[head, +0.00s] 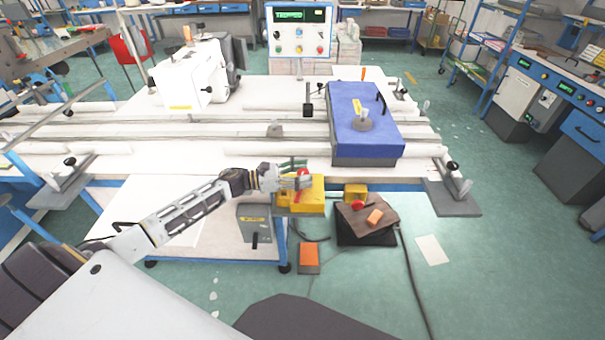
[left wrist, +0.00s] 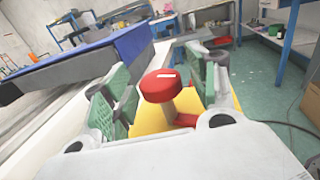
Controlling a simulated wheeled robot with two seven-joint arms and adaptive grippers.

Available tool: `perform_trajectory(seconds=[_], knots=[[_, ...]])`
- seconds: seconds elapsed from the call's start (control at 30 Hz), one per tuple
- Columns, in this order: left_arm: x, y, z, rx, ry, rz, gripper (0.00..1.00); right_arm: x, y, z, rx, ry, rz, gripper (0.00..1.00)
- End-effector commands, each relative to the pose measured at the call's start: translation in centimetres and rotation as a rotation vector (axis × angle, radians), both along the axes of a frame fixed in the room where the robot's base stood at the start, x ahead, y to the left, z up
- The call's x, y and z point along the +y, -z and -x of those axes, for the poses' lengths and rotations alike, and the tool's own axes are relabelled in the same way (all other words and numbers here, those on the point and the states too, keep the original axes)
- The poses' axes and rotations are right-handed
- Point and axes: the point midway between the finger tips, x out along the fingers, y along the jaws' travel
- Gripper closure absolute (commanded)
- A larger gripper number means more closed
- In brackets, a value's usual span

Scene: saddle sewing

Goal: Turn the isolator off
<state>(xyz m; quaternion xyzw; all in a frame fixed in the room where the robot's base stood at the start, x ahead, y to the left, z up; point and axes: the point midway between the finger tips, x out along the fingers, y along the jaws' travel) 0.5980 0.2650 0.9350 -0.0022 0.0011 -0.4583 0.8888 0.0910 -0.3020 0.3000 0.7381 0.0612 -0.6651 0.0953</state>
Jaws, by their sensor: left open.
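The isolator is a yellow box (head: 312,197) on the front edge of the sewing bench, with a red rotary knob (head: 303,172) that is partly hidden by my gripper. My left gripper (head: 295,176) reaches in from the left and is at the knob. In the left wrist view, the round red knob (left wrist: 160,87) with a short white mark stands between the two green-padded fingers (left wrist: 160,92). The fingers are open, with a gap visible on each side of the knob. The yellow box (left wrist: 150,121) shows behind and below it. My right gripper is not in view.
A smaller yellow box with a red button (head: 357,204) sits to the right, near a brown-topped block (head: 375,222). A blue-topped unit (head: 368,125) stands on the bench behind. A grey box with a lever (head: 256,226) hangs below left.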

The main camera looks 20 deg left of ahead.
Motion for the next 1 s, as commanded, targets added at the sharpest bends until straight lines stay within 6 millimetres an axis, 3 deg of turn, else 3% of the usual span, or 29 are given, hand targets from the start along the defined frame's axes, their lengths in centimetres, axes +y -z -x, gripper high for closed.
perform_trajectory(seconds=[0.37,1.0], knots=[[1.6,0.1,1.2,0.001,0.0,0.0,0.42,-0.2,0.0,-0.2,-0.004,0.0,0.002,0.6],[6.6,0.1,4.7,0.002,-0.001,0.0,0.42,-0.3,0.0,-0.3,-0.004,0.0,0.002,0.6]])
